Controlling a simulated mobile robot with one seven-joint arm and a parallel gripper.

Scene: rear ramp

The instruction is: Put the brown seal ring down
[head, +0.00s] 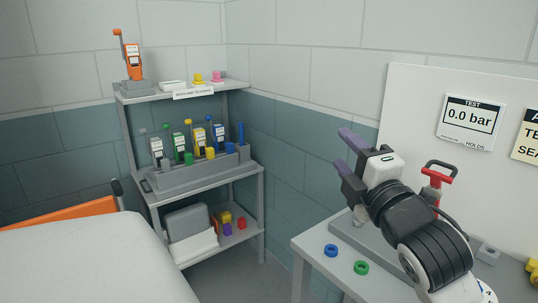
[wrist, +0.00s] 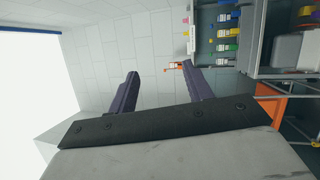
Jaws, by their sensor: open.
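I see no brown seal ring in either view. A blue ring (head: 331,250) and a green ring (head: 361,267) lie apart on the grey bench (head: 309,246) at lower right in the head view. My gripper (head: 345,152) is raised above the bench, its purple fingers pointing up and left. In the wrist view my gripper (wrist: 161,70) is open, with nothing between its fingers. My arm hides part of the bench and its fixture.
A shelf rack (head: 204,166) in the corner holds several coloured units, with an orange device (head: 133,60) on top. A red-handled valve (head: 436,180) stands behind my arm. A panel gauge (head: 470,121) reads 0.0 bar. A white surface (head: 85,262) fills the lower left.

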